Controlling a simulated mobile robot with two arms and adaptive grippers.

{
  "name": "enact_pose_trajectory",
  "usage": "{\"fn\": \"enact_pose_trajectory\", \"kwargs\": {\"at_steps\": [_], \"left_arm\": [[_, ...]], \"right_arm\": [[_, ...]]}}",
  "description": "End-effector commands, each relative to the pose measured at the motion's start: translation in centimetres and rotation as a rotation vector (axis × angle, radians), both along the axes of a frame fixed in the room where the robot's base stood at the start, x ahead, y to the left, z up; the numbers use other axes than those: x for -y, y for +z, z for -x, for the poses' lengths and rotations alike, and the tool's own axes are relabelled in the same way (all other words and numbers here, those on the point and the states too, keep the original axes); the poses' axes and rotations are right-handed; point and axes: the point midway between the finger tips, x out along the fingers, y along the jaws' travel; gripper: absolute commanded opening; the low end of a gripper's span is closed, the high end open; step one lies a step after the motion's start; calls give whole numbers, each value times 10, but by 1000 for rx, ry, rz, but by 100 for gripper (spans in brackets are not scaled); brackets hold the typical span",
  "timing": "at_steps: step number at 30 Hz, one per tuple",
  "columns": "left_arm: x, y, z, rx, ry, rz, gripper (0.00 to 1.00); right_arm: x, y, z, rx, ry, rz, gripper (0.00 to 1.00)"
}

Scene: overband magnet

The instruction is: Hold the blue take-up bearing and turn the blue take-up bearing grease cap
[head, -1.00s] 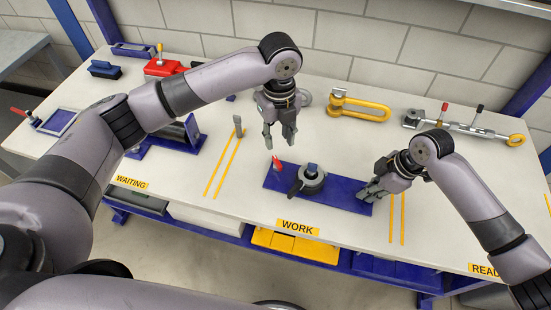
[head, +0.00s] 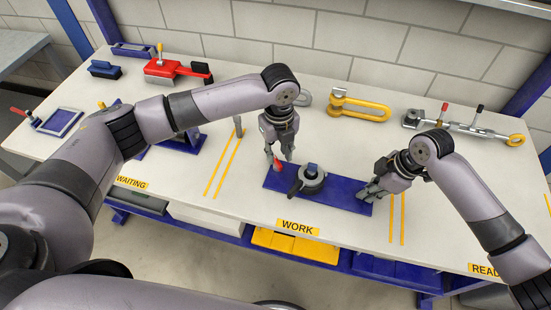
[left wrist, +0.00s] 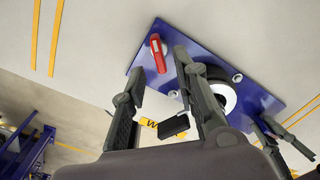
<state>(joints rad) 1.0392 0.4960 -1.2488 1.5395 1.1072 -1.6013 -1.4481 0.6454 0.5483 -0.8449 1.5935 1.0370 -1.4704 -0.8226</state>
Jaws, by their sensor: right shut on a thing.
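The blue take-up bearing shows as a flat blue plate (head: 336,196) at the work label, with a round grey and black housing (head: 311,182) topped by a small blue part (head: 312,168). A red lever-like part (head: 277,166) stands near the plate's left end, and it also shows in the left wrist view (left wrist: 158,54). Which part is the grease cap I cannot tell. My left gripper (head: 280,158) is open above the plate's left end, its fingertips around or just above the red part; contact is unclear. My right gripper (head: 368,190) is shut on the plate's right end.
A yellow shackle (head: 365,108) and a turnbuckle-like rod (head: 465,128) lie at the back right. A red tool (head: 165,70) and a blue brush (head: 104,69) lie at the back left. Yellow lines (head: 225,165) flank the work area. The bench front is clear.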

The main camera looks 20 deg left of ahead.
Motion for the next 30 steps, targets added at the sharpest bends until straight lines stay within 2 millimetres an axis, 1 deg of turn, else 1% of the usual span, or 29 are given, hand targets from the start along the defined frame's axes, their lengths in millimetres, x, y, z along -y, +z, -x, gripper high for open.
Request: {"fn": "enact_pose_trajectory", "kwargs": {"at_steps": [1, 6, 12, 17, 24, 30], "left_arm": [[0, -8, 1, -1, 0, 0, 28], [0, -31, 1, -2, 1, 1, 28], [0, -46, 0, -1, 0, 1, 28], [0, -51, 0, 0, 0, 0, 28], [0, -51, 0, 0, 0, 0, 27], [0, -51, 0, 0, 0, 0, 14]], "right_arm": [[0, 0, 0, 0, 0, 0, 0], [0, 0, 0, 0, 0, 0, 0], [0, 0, 0, 0, 0, 0, 0], [0, 0, 0, 0, 0, 0, 0], [0, 0, 0, 0, 0, 0, 0], [0, 0, 0, 0, 0, 0, 0]]}}
